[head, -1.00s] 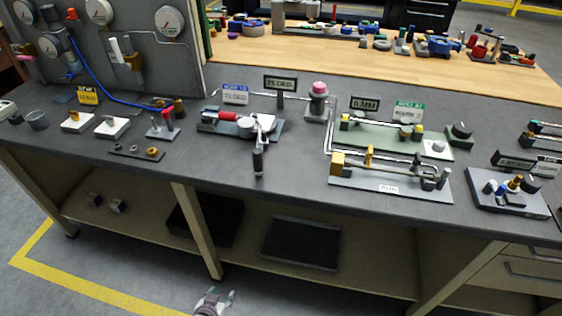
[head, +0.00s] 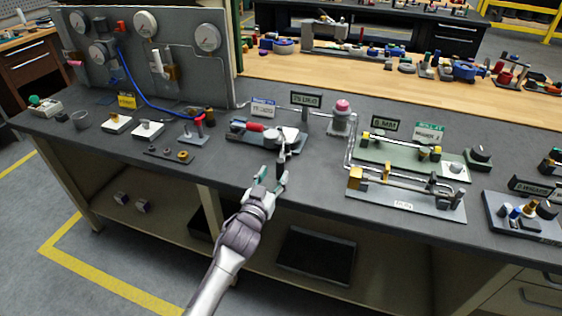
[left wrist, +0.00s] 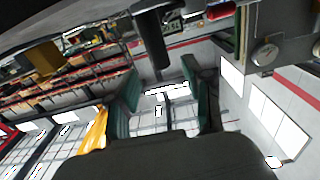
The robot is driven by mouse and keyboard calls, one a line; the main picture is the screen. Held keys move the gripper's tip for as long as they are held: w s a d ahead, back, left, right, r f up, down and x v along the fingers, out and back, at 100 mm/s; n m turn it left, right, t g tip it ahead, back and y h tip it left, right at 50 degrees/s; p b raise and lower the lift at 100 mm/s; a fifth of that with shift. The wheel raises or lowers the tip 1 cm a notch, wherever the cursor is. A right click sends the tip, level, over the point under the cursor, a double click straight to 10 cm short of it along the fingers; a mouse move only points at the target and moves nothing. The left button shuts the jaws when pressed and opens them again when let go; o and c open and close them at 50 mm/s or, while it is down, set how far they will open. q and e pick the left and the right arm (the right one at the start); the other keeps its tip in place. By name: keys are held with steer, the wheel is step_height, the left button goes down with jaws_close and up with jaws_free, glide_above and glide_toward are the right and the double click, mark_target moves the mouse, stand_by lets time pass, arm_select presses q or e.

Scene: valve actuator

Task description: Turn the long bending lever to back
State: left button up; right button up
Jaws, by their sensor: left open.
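The bending device (head: 262,137) sits on the dark bench, with a red handle (head: 255,127) at its left. Its long lever (head: 281,156) points toward the front edge of the bench and ends in a dark grip. My left gripper (head: 272,178) is open and empty, just in front of the lever's grip at the bench's front edge. In the left wrist view a dark cylinder, apparently the lever's grip (left wrist: 153,42), hangs ahead of the open fingers (left wrist: 163,95), seemingly not between them. My right gripper is not in view.
A pipe rig (head: 405,203) stands to the right of the device. A red-topped fixture (head: 196,130) and a small plate with fittings (head: 168,154) stand to its left. A post with a pink knob (head: 341,117) is behind. Bare bench top lies right of the lever.

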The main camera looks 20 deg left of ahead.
mark_target(279, 166)
arm_select(q)
steer(key=w, duration=0.6)
steer(key=shift+d, duration=0.15)
steer(key=shift+c, duration=0.3)
jaws_close()
